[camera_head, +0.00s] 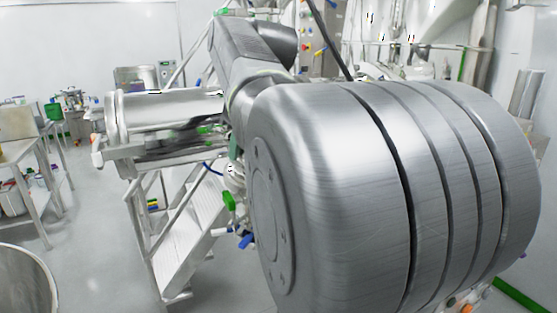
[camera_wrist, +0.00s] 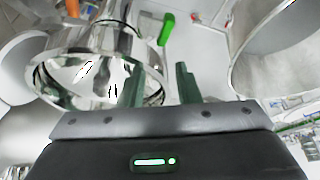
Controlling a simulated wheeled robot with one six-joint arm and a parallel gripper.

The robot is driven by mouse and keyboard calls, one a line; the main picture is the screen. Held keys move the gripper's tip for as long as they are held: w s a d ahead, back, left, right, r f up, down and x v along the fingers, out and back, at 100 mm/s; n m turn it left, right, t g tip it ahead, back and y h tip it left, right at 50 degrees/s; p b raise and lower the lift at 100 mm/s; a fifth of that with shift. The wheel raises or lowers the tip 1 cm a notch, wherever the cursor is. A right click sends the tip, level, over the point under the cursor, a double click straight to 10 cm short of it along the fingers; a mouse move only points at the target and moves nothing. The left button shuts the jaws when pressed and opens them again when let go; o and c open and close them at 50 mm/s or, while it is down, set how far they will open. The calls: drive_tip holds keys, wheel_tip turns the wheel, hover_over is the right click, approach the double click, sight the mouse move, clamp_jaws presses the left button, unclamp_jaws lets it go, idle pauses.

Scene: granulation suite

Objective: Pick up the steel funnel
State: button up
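In the wrist view, my gripper (camera_wrist: 160,84) shows two dark green fingers standing apart, with nothing clearly held between them. A shiny steel vessel-like thing with a round rim (camera_wrist: 60,78) lies beyond and left of the fingers. It may be the steel funnel, but I cannot tell for sure. The left finger overlaps its rim in the picture; I cannot tell whether they touch. In the head view, a large grey rounded body, which seems to be my arm, blocks the middle and right. I cannot make out my fingers or a clear funnel there.
A big pale steel vessel (camera_wrist: 285,45) fills the right of the wrist view, near a green handle (camera_wrist: 166,28). In the head view, white metal steps (camera_head: 190,235) stand centre-left, a steel table (camera_head: 35,150) stands at left, and open floor (camera_head: 95,235) lies between.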

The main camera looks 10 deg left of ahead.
clamp_jaws()
drive_tip(key=shift+f, duration=0.1)
idle(1.3)
